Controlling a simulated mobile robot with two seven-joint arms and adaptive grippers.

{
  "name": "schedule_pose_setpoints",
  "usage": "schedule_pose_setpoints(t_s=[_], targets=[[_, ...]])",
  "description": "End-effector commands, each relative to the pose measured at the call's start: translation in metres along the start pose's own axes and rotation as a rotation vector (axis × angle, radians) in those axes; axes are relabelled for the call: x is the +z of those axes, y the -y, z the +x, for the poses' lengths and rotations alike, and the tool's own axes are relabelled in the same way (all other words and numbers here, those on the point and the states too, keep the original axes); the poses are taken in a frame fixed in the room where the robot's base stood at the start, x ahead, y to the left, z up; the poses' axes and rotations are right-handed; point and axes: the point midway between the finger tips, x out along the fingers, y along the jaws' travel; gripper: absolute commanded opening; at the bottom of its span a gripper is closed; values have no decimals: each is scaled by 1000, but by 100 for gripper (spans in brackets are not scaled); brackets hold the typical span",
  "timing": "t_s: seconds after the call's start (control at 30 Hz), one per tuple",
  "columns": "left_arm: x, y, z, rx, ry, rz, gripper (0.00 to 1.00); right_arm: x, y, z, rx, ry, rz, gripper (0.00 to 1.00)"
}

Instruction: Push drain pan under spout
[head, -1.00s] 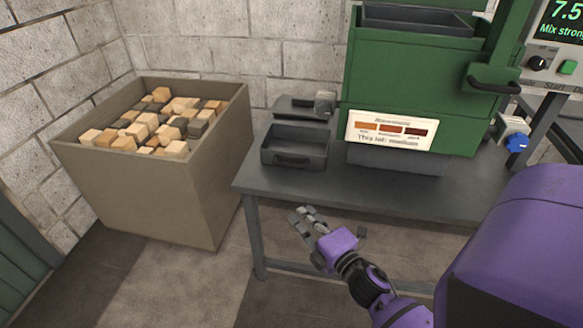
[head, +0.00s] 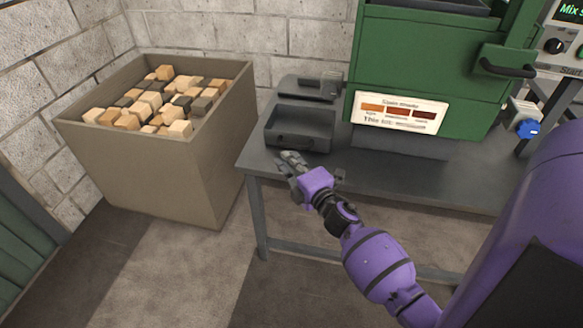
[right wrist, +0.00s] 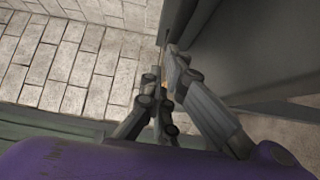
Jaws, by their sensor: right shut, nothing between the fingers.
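A grey fitting (head: 331,84) at the machine's lower left, behind the pan, may be the spout. My right gripper (head: 290,161) is shut and empty just in front of the pan's lower left front; I cannot tell whether it touches. Its closed fingers show in the right wrist view (right wrist: 170,72) beside a dark grey surface. My left gripper is out of view.
A large tan bin (head: 150,170) of wooden blocks stands left of the table, with a narrow gap between. The green machine (head: 430,65) with a colour label fills the table's back. A blue knob (head: 527,128) is at the right. The table front is mostly clear.

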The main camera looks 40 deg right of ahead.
Motion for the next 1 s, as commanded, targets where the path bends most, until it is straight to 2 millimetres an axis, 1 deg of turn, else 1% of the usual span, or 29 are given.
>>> schedule_pose_setpoints(t_s=[0.03,0.17,0.33,0.57,0.67,0.9,1.0], targets=[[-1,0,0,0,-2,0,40,4,0,4,0,0,0,0],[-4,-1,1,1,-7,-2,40,8,0,9,1,-1,1,0],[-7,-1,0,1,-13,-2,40,10,0,10,1,-1,2,0],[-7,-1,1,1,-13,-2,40,11,0,12,1,-1,0,0],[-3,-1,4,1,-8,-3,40,21,1,22,1,-2,-3,0],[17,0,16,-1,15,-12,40,65,4,65,-2,-1,-5,0],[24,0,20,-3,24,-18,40,78,4,78,-2,-1,-2,0]])
